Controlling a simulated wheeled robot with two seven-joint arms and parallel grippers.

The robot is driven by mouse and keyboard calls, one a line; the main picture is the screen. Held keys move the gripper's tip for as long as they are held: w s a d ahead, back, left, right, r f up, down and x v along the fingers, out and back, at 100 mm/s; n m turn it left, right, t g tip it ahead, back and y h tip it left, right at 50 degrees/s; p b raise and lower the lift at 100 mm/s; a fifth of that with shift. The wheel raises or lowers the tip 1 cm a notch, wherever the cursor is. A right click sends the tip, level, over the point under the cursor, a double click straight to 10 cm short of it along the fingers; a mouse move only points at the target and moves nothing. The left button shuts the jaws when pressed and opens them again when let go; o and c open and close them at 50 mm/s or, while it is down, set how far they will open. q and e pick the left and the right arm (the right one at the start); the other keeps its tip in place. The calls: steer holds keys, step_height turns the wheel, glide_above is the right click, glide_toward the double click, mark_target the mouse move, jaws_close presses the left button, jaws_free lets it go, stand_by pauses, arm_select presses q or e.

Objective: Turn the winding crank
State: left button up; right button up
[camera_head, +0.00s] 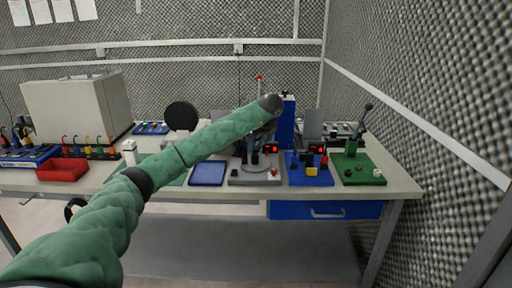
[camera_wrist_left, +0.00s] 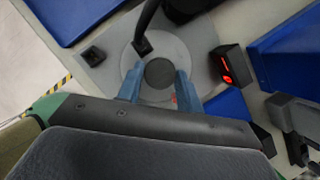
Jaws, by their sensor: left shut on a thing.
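The winding crank is a grey disc (camera_wrist_left: 140,50) with a dark round knob (camera_wrist_left: 160,72), seen from above in the left wrist view. Its grey base (camera_head: 240,182) stands near the front edge of the bench in the head view, between a blue tray and a blue board. My left gripper (camera_wrist_left: 159,77) has its two blue fingers on either side of the knob, shut on it. In the head view my green left arm reaches over the bench and hides part of the device; the left gripper (camera_head: 258,143) points down there. My right gripper is not in view.
A blue tray (camera_head: 207,173) lies left of the device. A blue board (camera_head: 310,176) with a red display and a green board (camera_head: 360,172) with a lever stand to the right. A red bin (camera_head: 62,169) is far left. A foam wall closes the right side.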

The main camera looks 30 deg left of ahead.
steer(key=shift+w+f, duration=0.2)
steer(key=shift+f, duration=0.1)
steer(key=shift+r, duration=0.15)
arm_select(q)
steer(key=o, duration=0.9)
steer(key=shift+o, duration=0.4)
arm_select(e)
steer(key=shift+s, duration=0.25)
arm_select(q)
steer(key=shift+r, duration=0.1)
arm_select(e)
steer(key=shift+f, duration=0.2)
arm_select(q)
steer(key=v, duration=0.7)
steer(key=shift+r, duration=0.25)
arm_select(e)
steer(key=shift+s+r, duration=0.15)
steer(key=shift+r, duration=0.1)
